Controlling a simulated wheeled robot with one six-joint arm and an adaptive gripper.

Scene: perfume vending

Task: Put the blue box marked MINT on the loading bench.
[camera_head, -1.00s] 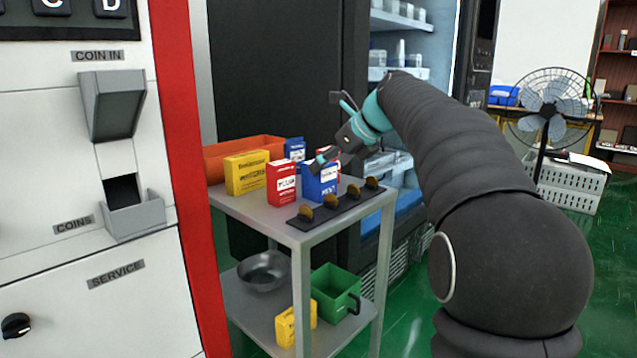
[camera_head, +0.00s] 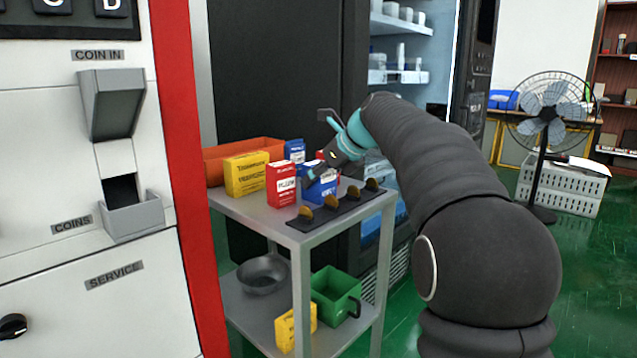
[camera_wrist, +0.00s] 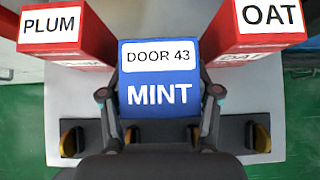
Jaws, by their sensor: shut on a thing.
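The blue box marked MINT (camera_wrist: 158,75) also carries a white label reading DOOR 43. It is on the top of the grey cart, and in the head view the blue box (camera_head: 322,188) is partly hidden behind my gripper. My gripper (camera_wrist: 160,100) has one finger on each side of the box and is shut on it. In the head view my gripper (camera_head: 325,170) reaches down over the box. I cannot tell whether the box still touches the cart top. The loading bench is not clearly identifiable in these views.
A red PLUM box (camera_wrist: 65,32) and a red OAT box (camera_wrist: 258,22) stand close on either side. The cart (camera_head: 262,214) also bears a yellow box (camera_head: 246,174), an orange bin (camera_head: 222,160) and a black strip with coins (camera_head: 340,208). A fan (camera_head: 549,115) stands at right.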

